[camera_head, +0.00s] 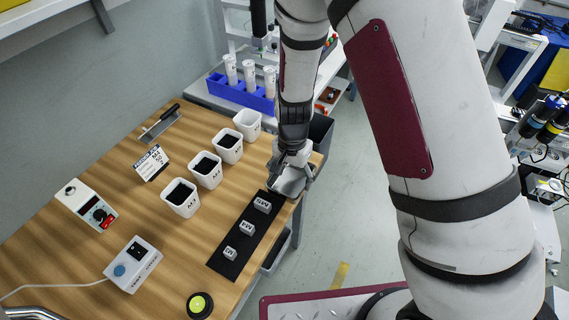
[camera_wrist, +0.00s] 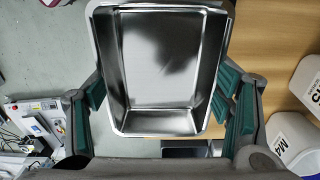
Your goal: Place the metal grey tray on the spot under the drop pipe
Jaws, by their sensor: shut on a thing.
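The metal grey tray (camera_head: 291,181) is held by my gripper (camera_head: 292,168) at the far right corner of the wooden table. In the wrist view the tray (camera_wrist: 160,60) is empty, with a shiny inside, and sits between the green finger pads of my gripper (camera_wrist: 165,100), which are shut on its two sides. The tray's near edge lies close to the gripper body. Whether it touches the table cannot be told. I cannot clearly identify the drop pipe or the spot under it; my arm covers part of the back area.
White bins (camera_head: 205,169) stand in a row on the wooden table (camera_head: 110,190). A black mat (camera_head: 232,262) with small labelled blocks lies on its right side. A blue rack (camera_head: 240,94) with white tubes stands behind. Grey floor (camera_head: 335,200) is open to the right.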

